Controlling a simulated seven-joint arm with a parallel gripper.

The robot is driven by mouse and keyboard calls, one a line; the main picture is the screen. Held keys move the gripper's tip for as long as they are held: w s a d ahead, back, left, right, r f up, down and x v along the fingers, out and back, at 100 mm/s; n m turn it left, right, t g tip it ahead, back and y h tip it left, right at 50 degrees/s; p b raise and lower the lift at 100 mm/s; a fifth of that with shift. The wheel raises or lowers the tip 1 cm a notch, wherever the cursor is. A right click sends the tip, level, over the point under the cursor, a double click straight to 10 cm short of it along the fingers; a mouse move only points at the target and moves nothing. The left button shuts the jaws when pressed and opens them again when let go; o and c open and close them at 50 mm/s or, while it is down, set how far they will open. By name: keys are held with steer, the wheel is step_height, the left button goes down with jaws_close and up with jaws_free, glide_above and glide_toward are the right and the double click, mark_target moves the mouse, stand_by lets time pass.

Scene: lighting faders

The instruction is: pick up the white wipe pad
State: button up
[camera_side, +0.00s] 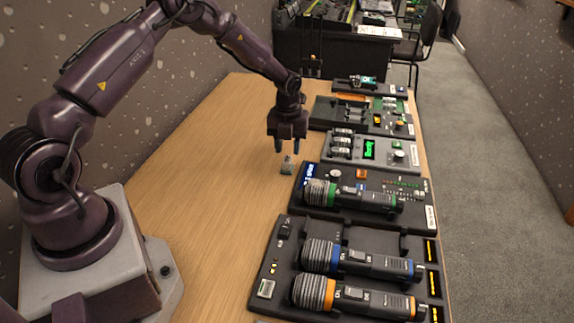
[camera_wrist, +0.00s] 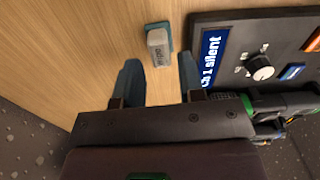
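The white wipe pad (camera_side: 287,168) is a small pale block with a blue-grey part behind it. It lies on the wooden table, left of the row of consoles. In the wrist view the pad (camera_wrist: 158,44) shows its pale top with small dark lettering, and a teal edge beside it. My gripper (camera_side: 287,147) points down above the pad, with a small gap showing between fingertips and pad. In the wrist view the gripper (camera_wrist: 158,74) has its two blue fingers apart, with bare wood between them. The pad is just beyond the fingertips, roughly in line with the gap.
A console with a green-banded microphone (camera_side: 320,193) and a blue screen is close to the right of the pad. A larger console (camera_side: 268,262) holds two more microphones at the front. Further consoles stand behind. The table (camera_side: 220,200) left of the pad is clear.

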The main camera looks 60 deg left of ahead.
mark_target(287, 158)
steer(key=f, duration=0.4)
steer(key=shift+s+d+f, duration=0.1)
steer(key=shift+s+f, duration=0.1)
steer(key=shift+s, duration=0.05)
steer(key=shift+c, duration=0.4)
jaws_close()
